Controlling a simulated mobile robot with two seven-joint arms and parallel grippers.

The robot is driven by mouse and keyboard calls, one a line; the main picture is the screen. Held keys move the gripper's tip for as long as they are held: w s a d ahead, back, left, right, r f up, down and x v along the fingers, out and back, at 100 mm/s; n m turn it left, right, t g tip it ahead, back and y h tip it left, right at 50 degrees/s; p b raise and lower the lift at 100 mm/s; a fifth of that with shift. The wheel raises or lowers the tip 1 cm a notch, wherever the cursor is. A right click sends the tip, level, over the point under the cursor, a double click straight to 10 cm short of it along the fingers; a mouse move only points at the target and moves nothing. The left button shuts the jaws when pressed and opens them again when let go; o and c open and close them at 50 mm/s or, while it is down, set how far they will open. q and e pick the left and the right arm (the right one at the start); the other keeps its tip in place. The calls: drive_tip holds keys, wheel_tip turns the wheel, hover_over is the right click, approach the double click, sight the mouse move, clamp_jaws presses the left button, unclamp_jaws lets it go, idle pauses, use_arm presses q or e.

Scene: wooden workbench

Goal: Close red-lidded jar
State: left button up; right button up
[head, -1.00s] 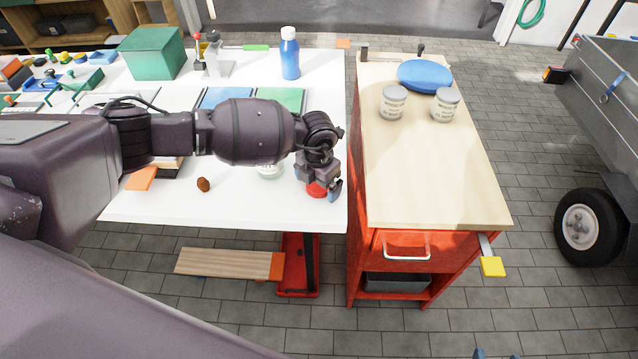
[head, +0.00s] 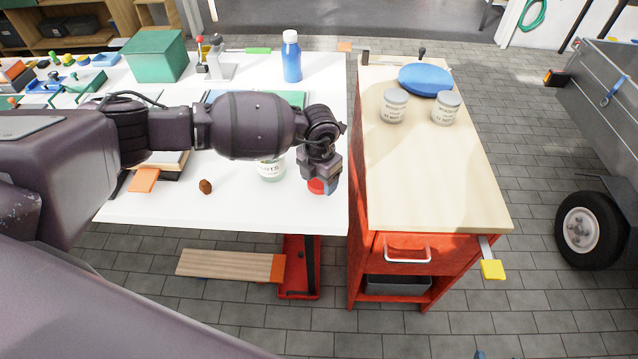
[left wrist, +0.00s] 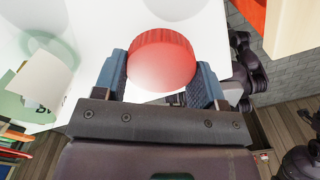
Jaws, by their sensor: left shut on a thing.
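The red lid (head: 317,187) is between the fingers of my left gripper (head: 322,184), near the right edge of the white table. In the left wrist view the round, ribbed lid (left wrist: 161,60) sits between the two blue fingers of the gripper (left wrist: 162,78), which is shut on it. The jar (head: 270,170), pale glass with a label, stands on the table just left of the gripper, partly hidden by my arm. It also shows at the left of the left wrist view (left wrist: 38,80), apart from the lid. My right gripper is not in view.
A small brown lump (head: 205,186) and an orange-ended block (head: 144,180) lie left of the jar. A blue bottle (head: 291,58) stands at the back. The red cabinet with a wooden top (head: 430,180) stands to the right, holding two labelled tins and a blue disc.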

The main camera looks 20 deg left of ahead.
use_arm(q)
wheel_tip(320, 180, up, 18)
drive_tip(key=p, duration=0.1)
drive_tip(key=shift+f+p, duration=0.25)
drive_tip(key=shift+p, duration=0.1)
